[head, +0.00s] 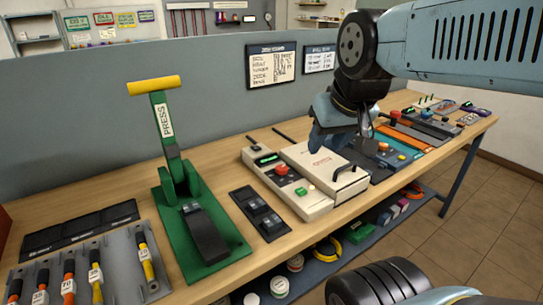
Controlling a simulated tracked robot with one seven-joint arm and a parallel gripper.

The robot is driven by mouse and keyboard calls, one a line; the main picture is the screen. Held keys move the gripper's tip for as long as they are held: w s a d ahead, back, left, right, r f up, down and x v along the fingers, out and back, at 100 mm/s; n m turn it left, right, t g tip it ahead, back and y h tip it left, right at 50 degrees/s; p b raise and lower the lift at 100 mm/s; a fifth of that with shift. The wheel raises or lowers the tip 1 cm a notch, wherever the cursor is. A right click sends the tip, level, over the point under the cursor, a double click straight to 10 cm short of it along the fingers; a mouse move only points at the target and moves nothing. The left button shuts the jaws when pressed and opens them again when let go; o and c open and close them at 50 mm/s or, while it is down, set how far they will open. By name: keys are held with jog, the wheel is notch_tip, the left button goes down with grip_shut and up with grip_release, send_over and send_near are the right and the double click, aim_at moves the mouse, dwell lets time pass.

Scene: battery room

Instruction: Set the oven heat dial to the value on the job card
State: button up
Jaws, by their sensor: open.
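The oven (318,163) is a pale box with a dark front handle, on the bench at mid-picture. A cream control panel at its left has a small lit green display (267,158), a red dial (281,170) and a green button (302,190). The job card (272,66) is a dark-framed sheet on the grey partition; its lines are too small to read. A second framed sheet (319,58) hangs to its right. My gripper (345,145) is open and empty, pointing down above the back right of the oven, to the right of the dial and apart from it.
A green press (205,235) with a yellow-topped lever stands left of the oven, with a black switch plate (260,213) between. A grey tool tray (120,268) lies at front left. Several devices crowd the bench to the right. A lower shelf (325,257) holds coils and tins.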

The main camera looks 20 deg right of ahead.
jog(key=shift+w, duration=0.1)
jog(key=shift+o, duration=1.4)
jog(key=shift+w+r, duration=0.1)
jog(key=shift+w, duration=0.05)
jog(key=shift+o, duration=1.1)
jog(key=w+n+g+h, duration=0.1)
jog(key=w+n, duration=0.4)
jog(key=w, duration=0.1)
jog(key=shift+g, duration=0.3)
jog(key=n+g+y, duration=0.1)
jog(key=n+g, duration=0.3)
jog(key=n, duration=1.6)
send_over(282, 167)
notch_tip(282, 167, down, 11)
notch_tip(282, 167, down, 13)
jog(key=shift+f, duration=0.1)
